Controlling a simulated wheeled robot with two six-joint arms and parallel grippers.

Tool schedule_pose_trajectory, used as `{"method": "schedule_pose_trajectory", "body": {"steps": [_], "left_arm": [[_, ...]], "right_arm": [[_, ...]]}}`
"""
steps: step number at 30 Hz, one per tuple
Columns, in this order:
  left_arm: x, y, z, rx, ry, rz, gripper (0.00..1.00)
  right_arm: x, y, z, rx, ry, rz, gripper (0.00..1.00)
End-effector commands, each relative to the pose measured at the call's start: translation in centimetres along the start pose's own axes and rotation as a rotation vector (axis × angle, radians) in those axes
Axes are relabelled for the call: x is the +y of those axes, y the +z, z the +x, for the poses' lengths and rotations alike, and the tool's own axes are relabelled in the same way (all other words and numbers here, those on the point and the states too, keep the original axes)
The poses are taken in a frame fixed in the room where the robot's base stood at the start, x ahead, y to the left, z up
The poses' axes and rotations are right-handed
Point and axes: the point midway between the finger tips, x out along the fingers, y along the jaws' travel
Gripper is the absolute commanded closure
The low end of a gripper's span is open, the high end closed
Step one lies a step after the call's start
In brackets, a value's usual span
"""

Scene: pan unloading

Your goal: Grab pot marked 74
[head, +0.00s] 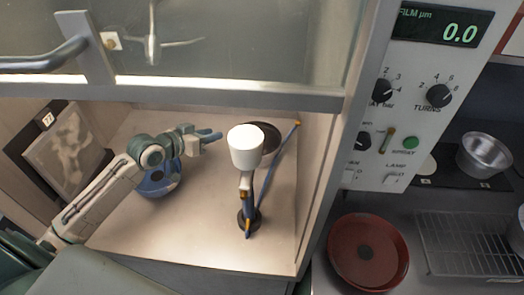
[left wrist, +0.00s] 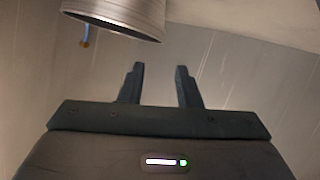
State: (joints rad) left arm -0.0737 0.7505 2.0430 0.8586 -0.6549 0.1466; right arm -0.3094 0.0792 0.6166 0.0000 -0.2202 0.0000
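A silver metal pot (head: 484,155) stands on the dark surface at the far right of the head view; I cannot read 74 on it or on anything else. My left gripper (head: 208,137) is inside the cabinet, left of a white cylinder-topped item (head: 246,148) on a dark stand and apart from it. In the left wrist view my left gripper (left wrist: 160,72) is open with nothing between its fingers. A ribbed metallic cylinder (left wrist: 118,14), partly cut off, shows beyond the fingers at the top. My right gripper is not in view.
A blue bowl (head: 158,183) lies below my left forearm on the cabinet floor. A long blue stick (head: 275,168) leans behind the white-topped item. A raised sash (head: 200,97) crosses above. A reddish pan (head: 368,252) and wire rack (head: 462,243) lie outside, right of the cabinet wall.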

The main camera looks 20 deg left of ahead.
Motion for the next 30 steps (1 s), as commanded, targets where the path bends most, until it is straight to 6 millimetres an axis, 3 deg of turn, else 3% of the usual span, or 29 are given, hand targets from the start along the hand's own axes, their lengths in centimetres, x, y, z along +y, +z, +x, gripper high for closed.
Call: {"method": "schedule_pose_trajectory", "body": {"steps": [8, 15, 20, 30], "left_arm": [[-0.1, 0.2, 2.2, 0.005, -0.001, -0.007, 0.69], [-0.1, 0.2, 5.0, 0.003, -0.001, -0.003, 0.69], [-0.1, 0.3, 5.8, 0.000, -0.001, -0.001, 0.69], [-0.1, 0.2, 9.5, 0.001, 0.001, -0.006, 0.69]], "right_arm": [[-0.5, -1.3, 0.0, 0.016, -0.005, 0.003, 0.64], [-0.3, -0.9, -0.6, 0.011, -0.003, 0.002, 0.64], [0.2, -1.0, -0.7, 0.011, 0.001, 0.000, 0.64], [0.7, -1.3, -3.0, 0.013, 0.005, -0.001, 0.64]]}}
